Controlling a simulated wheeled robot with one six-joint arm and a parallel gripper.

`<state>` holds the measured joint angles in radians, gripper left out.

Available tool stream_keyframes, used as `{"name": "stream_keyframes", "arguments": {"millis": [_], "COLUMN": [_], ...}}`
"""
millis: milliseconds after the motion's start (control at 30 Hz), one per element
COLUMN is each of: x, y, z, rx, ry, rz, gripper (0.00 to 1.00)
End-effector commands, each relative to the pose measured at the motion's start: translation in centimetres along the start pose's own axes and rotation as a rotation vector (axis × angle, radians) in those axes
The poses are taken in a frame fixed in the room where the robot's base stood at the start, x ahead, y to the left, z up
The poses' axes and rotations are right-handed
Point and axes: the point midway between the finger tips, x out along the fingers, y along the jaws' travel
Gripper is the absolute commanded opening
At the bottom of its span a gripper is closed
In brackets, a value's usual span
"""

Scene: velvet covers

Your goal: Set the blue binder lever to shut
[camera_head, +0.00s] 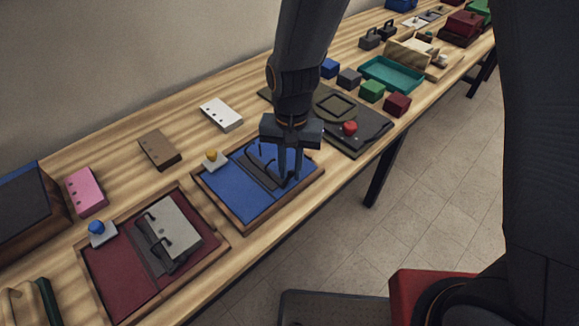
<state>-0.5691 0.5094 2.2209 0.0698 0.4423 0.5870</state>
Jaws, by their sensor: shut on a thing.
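The blue binder (232,188) lies open in a wooden-rimmed tray on the long table. A dark ring mechanism (262,170) runs across its middle, with thin dark hoops standing up from it. My gripper (290,178) points down at the near right end of this mechanism. Its two fingers are close together around a small dark part there, which appears to be the binder's lever. The fingers cover most of this part, so its angle and whether the rings meet cannot be told.
A yellow knob (210,154) on a pale base stands at the tray's left corner. A maroon binder (115,268) holding a grey punched block (177,225) lies nearer left. A black board with a red knob (350,128) sits close right. White (221,114) and brown blocks (159,149) lie behind.

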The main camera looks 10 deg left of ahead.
Motion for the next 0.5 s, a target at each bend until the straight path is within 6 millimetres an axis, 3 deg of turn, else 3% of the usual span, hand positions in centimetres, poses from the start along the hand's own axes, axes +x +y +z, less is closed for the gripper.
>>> {"name": "stream_keyframes", "arguments": {"millis": [500], "x": [1.4], "y": [0.9], "z": [-1.3], "rx": [-0.002], "ry": [-0.250], "rz": [-0.179], "gripper": [0.00]}}
